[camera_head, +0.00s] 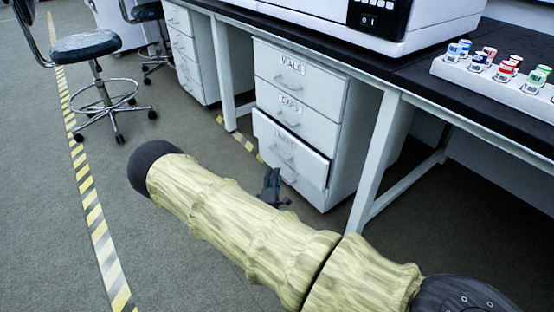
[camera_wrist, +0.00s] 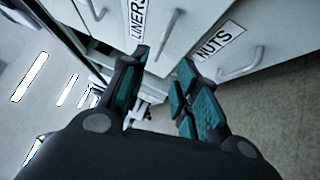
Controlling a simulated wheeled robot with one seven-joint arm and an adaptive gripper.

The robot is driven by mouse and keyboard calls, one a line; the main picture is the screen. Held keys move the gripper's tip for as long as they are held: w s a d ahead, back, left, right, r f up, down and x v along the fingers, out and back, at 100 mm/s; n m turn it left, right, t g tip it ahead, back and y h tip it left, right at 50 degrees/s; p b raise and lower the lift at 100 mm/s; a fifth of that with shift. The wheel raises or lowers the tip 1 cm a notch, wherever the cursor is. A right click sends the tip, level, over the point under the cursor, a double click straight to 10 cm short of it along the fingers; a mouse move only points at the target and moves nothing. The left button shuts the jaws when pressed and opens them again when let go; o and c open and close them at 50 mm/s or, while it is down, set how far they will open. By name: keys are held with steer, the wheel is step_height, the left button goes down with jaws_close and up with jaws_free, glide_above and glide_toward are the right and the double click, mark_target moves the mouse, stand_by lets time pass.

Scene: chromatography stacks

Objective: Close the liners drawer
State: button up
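The liners drawer (camera_head: 290,150) is the third one down in the white cabinet under the bench. It sticks out past the drawers above, with a dark gap along its top edge. In the wrist view its LINERS label (camera_wrist: 138,18) and curved metal handle (camera_wrist: 168,36) show at the top. My gripper (camera_wrist: 163,63) is open, with a clear gap between its two dark teal-padded fingers. The handle appears beyond and between the fingertips; contact cannot be told. In the head view my gripper (camera_head: 272,186) is small and dark, low in front of the drawer, partly behind my arm.
The vials drawer (camera_head: 300,75) and caps drawer (camera_head: 292,112) look shut. A nuts drawer (camera_wrist: 275,45) lies beside the liners drawer in the wrist view. A table leg (camera_head: 376,160) stands right of the cabinet. Stools (camera_head: 88,48) stand at left, with open floor (camera_head: 60,220) nearby.

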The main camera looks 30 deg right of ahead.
steer(key=b+x, duration=0.4)
steer(key=x, duration=0.6)
steer(key=shift+w+d, duration=0.2)
steer(key=shift+w, duration=0.05)
jaws_close()
